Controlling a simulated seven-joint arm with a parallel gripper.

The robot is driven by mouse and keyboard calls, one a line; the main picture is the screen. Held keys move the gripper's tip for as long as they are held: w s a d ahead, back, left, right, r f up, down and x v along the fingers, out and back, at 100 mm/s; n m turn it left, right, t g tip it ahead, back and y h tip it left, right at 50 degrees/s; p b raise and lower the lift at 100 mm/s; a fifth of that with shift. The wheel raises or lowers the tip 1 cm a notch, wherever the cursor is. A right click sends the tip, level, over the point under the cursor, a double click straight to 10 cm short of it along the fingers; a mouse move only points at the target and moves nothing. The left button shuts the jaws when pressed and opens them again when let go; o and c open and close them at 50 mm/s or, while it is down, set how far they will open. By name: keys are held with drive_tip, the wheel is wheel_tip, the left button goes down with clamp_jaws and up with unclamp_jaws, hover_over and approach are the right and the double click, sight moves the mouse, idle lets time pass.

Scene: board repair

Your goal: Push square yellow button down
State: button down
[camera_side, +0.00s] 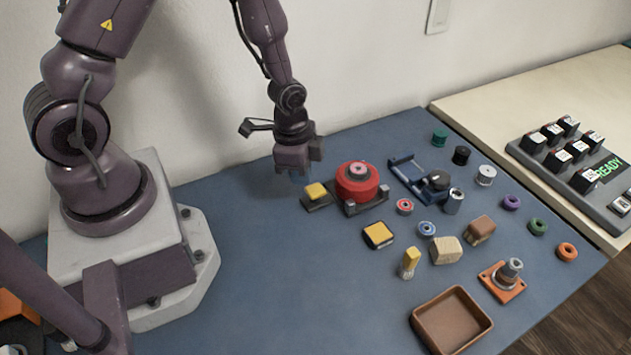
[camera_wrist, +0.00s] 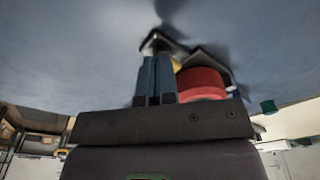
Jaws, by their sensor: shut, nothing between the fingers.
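A second square yellow piece (camera_side: 378,234) in a dark frame lies nearer the camera. My gripper (camera_side: 297,172) hangs above the mat, just behind and left of the first button, apart from it. In the wrist view my gripper's two blue-grey fingers (camera_wrist: 155,75) are together and empty. They hide most of a yellow piece (camera_wrist: 177,65) on a dark base there, next to the red part (camera_wrist: 201,83).
The red round part (camera_side: 358,182) on its dark mount stands close right of the button. A blue-black bracket (camera_side: 417,180), small spools, rings, blocks and a brown tray (camera_side: 451,319) lie farther right and front. The blue mat (camera_side: 270,270) at front left is clear.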

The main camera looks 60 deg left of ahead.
drive_tip(key=shift+s+a+r, duration=0.1)
drive_tip(key=shift+s+r, duration=0.05)
wheel_tip(320, 180, up, 13)
drive_tip(key=s, duration=0.1)
drive_tip(key=shift+a, duration=0.45)
idle(0.4)
drive_tip(key=s+d+r+n+t, duration=0.1)
drive_tip(key=s+r+n, duration=0.3)
drive_tip(key=r, duration=0.4)
drive_tip(key=s+d+r+n+t, duration=0.2)
drive_tip(key=s+r+n+t, duration=0.1)
drive_tip(key=r, duration=0.6)
drive_tip(key=shift+s+n+t+y, duration=0.4)
drive_tip(key=shift+s+n, duration=0.3)
drive_tip(key=shift+s, duration=0.55)
